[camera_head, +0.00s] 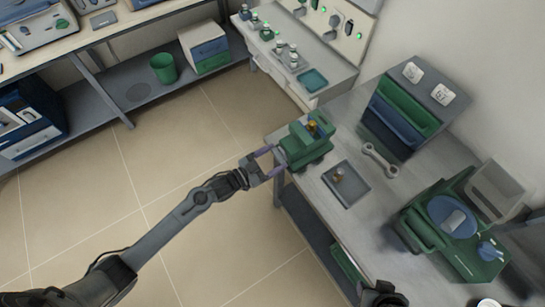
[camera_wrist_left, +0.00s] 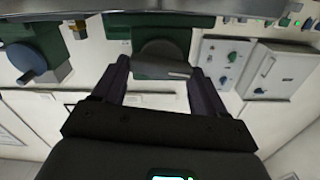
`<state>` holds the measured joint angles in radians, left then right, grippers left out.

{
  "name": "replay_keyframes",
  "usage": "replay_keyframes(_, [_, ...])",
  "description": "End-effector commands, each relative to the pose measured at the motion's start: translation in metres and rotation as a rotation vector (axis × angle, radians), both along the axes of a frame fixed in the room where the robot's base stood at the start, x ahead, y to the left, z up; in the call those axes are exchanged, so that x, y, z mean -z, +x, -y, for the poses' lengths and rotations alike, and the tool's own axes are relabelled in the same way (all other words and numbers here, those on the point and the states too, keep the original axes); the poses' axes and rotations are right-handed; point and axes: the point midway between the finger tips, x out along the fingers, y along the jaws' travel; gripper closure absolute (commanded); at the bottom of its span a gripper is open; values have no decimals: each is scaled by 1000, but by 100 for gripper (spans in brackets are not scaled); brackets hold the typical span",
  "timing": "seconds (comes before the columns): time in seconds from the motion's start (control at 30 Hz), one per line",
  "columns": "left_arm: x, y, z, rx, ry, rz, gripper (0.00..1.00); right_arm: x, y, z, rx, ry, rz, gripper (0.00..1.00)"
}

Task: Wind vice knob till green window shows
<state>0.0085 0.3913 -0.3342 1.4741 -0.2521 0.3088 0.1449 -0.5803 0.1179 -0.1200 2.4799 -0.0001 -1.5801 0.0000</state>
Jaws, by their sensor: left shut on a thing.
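The green vice (camera_head: 306,145) stands at the near left corner of the grey bench, with a small brass piece and a blue part on top. My left gripper (camera_head: 273,162) reaches it from the left and is shut on the vice knob. In the left wrist view the grey knob (camera_wrist_left: 163,55) sits between the two dark fingers (camera_wrist_left: 162,82), in front of the green vice body. The fingers hide part of the knob in the head view. I cannot make out a green window.
A grey tray (camera_head: 346,184) with a small brass piece lies right of the vice, and a wrench (camera_head: 380,160) lies beyond it. A rack of green and blue bins (camera_head: 400,115) stands at the back. A green machine with a blue disc (camera_head: 452,217) stands at the right.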

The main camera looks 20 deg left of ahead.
Motion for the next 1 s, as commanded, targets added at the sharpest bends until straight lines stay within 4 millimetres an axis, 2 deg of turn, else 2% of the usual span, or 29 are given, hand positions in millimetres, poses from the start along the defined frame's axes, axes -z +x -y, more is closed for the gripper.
replay_keyframes(1.0, [4,-3,4,1,792,557,58,6,0,-1,1,3,1,57])
